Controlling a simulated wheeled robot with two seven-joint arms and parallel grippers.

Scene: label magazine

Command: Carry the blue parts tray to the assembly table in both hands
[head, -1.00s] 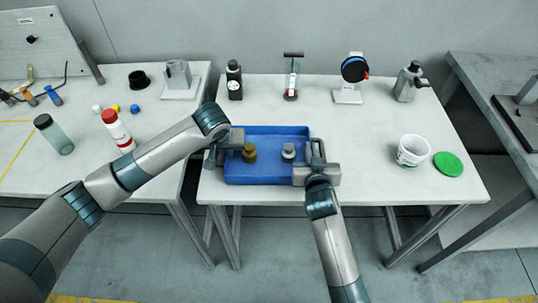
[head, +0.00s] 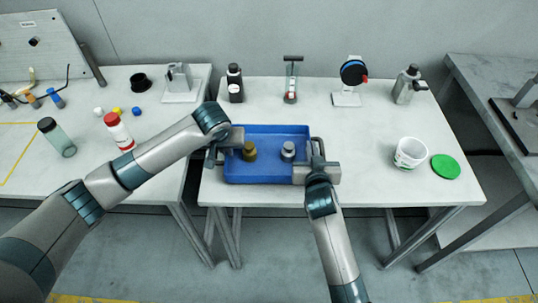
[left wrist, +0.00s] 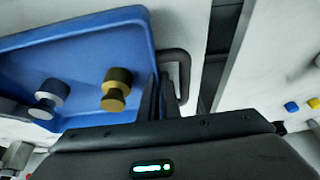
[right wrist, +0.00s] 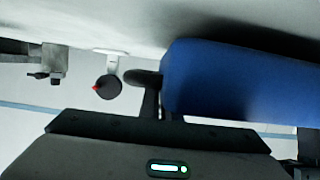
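The blue parts tray (head: 268,176) is level over the middle table, a brass-coloured part (head: 249,151) and a grey part (head: 288,151) standing in it. My left gripper (head: 217,152) is at its left end. My right gripper (head: 316,162) is at the right end. The gap under the tray is hard to judge.
On the middle table (head: 370,178) a white tub (head: 410,153) and green lid (head: 446,166) lie right; a black bottle (head: 235,84) and several devices line the back. The left table (head: 65,185) holds bottles and caps. A grey bench (head: 500,75) stands right, beyond a floor gap.

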